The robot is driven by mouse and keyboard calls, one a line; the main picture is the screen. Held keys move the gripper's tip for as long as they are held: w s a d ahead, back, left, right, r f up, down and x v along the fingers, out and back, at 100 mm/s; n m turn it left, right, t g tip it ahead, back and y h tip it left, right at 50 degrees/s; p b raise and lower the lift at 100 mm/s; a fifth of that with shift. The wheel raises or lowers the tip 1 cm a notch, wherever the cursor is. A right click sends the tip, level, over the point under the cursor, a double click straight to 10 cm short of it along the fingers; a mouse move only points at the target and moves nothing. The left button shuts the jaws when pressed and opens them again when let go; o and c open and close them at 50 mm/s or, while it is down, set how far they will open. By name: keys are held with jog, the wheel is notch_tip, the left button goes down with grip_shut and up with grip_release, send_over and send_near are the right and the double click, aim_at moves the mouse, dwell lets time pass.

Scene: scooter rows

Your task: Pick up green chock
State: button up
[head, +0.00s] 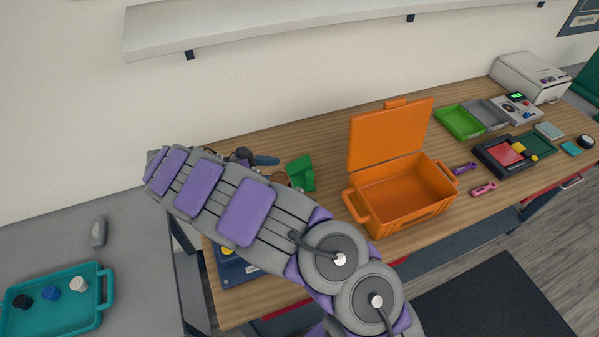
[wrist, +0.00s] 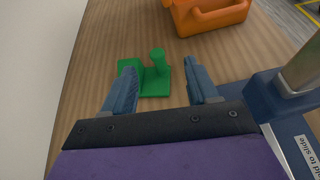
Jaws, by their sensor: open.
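The green chock (head: 302,172) stands on the wooden table, left of the orange case, in the head view. In the wrist view the green chock (wrist: 156,76) has a flat base and an upright post. My gripper (wrist: 161,79) is open, with one blue finger on each side of the chock in the picture. Its left finger overlaps the chock's left edge in the picture; I cannot tell whether it touches. In the head view my arm hides part of the table, and only a bit of my gripper (head: 262,160) shows.
The open orange case (head: 398,207) stands right of the chock, and its corner shows at the top of the wrist view. A blue device (head: 238,268) with a metal bar is close on the right in the wrist view. A wall rises behind the table (head: 330,135).

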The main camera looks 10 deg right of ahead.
notch_tip(320, 180, down, 2)
jog(key=a+n+t, duration=0.1)
jog(key=a+n, duration=0.1)
jog(key=b, duration=0.3)
send_near(313, 176)
jog(key=w+d+f, duration=0.2)
jog(key=d, duration=0.1)
jog(key=w+d+f, duration=0.1)
jog(key=d, duration=0.1)
jog(key=shift+f, duration=0.3)
jog(key=x, duration=0.2)
jog(key=b+x, duration=0.1)
jog(key=x, duration=0.1)
jog(key=shift+s+d+f, duration=0.15)
jog(key=shift+s+f, duration=0.05)
jog(key=shift+f, duration=0.15)
jog(key=shift+w+d, duration=0.15)
jog(key=shift+d, duration=0.15)
jog(key=shift+c, duration=0.4)
grip_shut()
